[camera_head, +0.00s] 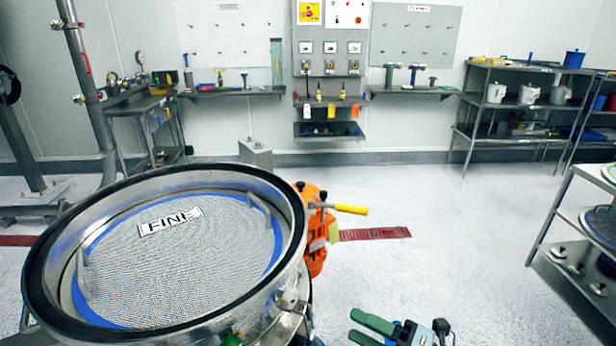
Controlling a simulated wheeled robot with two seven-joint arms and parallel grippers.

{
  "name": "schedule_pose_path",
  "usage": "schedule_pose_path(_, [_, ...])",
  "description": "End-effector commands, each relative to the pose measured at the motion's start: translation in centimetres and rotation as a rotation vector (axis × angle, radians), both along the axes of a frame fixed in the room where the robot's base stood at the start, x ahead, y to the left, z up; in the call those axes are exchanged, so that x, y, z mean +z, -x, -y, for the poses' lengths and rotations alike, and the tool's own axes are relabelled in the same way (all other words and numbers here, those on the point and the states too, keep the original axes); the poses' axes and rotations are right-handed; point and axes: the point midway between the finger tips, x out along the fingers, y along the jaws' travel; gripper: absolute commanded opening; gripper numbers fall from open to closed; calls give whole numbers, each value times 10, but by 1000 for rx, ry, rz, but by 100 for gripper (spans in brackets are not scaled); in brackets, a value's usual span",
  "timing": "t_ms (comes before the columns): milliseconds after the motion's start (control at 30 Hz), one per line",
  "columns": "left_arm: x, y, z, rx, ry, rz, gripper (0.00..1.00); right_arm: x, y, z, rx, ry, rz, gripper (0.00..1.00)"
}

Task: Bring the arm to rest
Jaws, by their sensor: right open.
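My right gripper (372,326) shows at the bottom edge, right of the sifter, with its green fingers apart and nothing between them. It is clear of the sifter, with floor behind it. My left gripper is not in view. The round powder sifter (291,262) stands at the lower left, with a steel wall and a black rim. Inside it lies a mesh screen (215,255) with a blue edge, two handles and a label reading "FINE". An orange clamp part (316,258) with a yellow-handled lever (350,209) sits on the sifter's right side.
A steel rack (575,262) stands at the right edge. Shelves with pots (530,94) stand at the back right, and a workbench (150,105) at the back left. Tools hang on the back wall. The floor (455,230) between sifter and rack is clear.

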Motion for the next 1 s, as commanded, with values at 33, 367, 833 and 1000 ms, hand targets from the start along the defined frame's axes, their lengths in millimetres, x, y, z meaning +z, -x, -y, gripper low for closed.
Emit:
schedule_pose_path(33, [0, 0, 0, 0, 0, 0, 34, 3, -3, 0, -56, -42, -33, 55])
schedule_pose_path(367, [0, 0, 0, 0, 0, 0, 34, -5, -14, 51, -680, -455, -528, 55])
schedule_pose_path(833, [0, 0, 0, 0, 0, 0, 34, -85, 114, 102, -1385, -778, -1365, 55])
schedule_pose_path(1000, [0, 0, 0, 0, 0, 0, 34, -93, 159, 101, -1520, -798, -1560, 55])
